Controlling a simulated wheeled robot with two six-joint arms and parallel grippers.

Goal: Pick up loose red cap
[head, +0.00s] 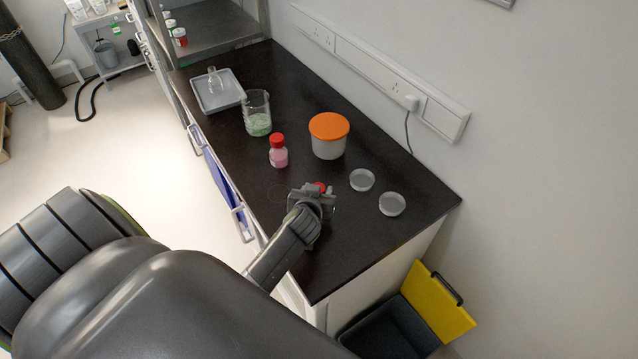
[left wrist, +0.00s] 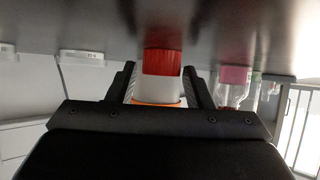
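The loose red cap (head: 320,187) lies on the dark bench top, partly hidden by my left gripper (head: 318,193) in the head view. In the left wrist view, which looks upside down, the red cap (left wrist: 162,62) is at the bench surface, between the two fingers of my left gripper (left wrist: 161,85). A narrow gap shows between the cap and each finger, so the gripper looks open around it. Whether the fingers touch it lower down is hidden. My right gripper is in neither view.
A red-capped bottle with pink liquid (head: 278,156) and a white jar with an orange lid (head: 329,145) stand behind the gripper. Two clear dishes (head: 362,180) (head: 392,204) lie to its right. A beaker (head: 257,122) and a tray (head: 205,98) are farther back.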

